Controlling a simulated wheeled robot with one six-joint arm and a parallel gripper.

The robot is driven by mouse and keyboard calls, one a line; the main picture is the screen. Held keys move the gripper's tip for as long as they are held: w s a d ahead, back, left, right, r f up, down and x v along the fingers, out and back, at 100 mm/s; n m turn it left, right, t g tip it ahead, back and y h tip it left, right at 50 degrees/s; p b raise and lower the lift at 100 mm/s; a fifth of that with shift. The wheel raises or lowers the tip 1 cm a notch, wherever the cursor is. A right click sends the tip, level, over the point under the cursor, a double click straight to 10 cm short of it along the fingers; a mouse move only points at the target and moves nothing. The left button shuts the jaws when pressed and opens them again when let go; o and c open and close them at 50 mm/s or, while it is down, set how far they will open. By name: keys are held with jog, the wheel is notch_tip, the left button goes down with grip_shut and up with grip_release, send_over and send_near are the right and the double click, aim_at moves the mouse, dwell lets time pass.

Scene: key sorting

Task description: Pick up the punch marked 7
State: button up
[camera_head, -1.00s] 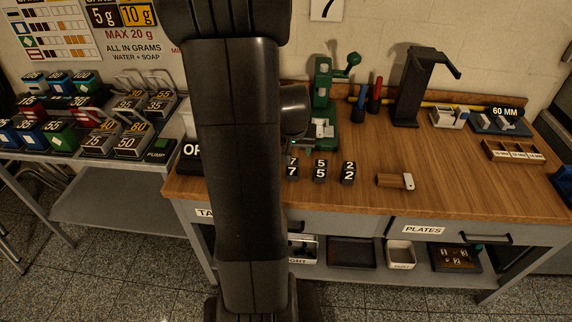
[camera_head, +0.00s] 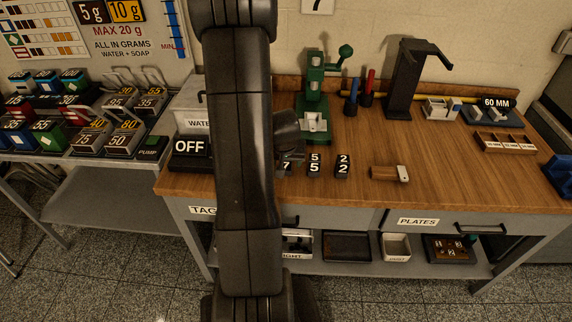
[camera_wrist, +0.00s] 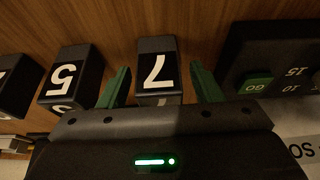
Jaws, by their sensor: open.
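My gripper is open. In the head view the 7 punch (camera_head: 286,167) is partly hidden by my gripper and arm. The punch marked 5 (camera_head: 315,165) stands to its right, and the punch marked 2 (camera_head: 342,166) stands further right. In the wrist view the 5 punch (camera_wrist: 72,78) is left of my left finger.
A black box with a green button (camera_wrist: 256,84) is close to the right finger in the wrist view. A green press (camera_head: 313,110) stands behind the punches. A wooden-handled tool (camera_head: 388,173) lies to the right. The bench front is clear there.

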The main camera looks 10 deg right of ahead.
jog(key=shift+w+f, duration=0.1)
jog(key=shift+f, duration=0.2)
jog(key=shift+c, duration=0.5)
